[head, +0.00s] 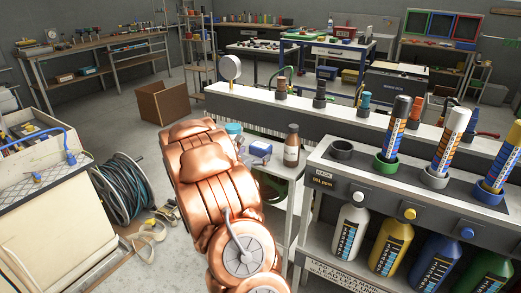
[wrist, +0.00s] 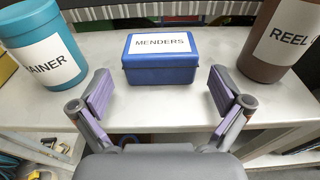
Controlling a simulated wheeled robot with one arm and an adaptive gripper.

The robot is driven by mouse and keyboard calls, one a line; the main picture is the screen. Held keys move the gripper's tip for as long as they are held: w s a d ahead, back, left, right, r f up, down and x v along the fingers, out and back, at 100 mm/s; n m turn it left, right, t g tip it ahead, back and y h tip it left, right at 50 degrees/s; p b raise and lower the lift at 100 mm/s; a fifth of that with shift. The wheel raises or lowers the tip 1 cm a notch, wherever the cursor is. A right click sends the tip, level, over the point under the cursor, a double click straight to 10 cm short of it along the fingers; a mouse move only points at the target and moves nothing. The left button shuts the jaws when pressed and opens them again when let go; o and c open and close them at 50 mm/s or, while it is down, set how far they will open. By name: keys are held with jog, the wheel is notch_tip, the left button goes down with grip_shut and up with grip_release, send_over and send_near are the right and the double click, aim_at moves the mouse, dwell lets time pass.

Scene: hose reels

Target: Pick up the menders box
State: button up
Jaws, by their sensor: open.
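The menders box (wrist: 160,66) is a small blue box with a white "MENDERS" label on its lid. In the wrist view it sits upright on a light shelf top, centred beyond my gripper. My gripper (wrist: 160,94) is open and empty, with its purple-padded fingers spread wide. The box lies ahead of and between the fingertips, apart from both.
A teal container (wrist: 42,48) labelled "...AINER" stands left of the box. A brown bottle (wrist: 279,40) labelled "REEL..." stands to the right, also seen in the head view (head: 291,146). A hose reel (head: 122,188) stands on the floor at left.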

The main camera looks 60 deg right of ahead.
aim_at(257, 150)
jog(key=shift+w+d+p, duration=0.1)
jog(key=shift+d+p, duration=0.25)
jog(key=shift+d, duration=1.7)
jog(key=c, duration=1.2)
jog(key=shift+r, duration=0.15)
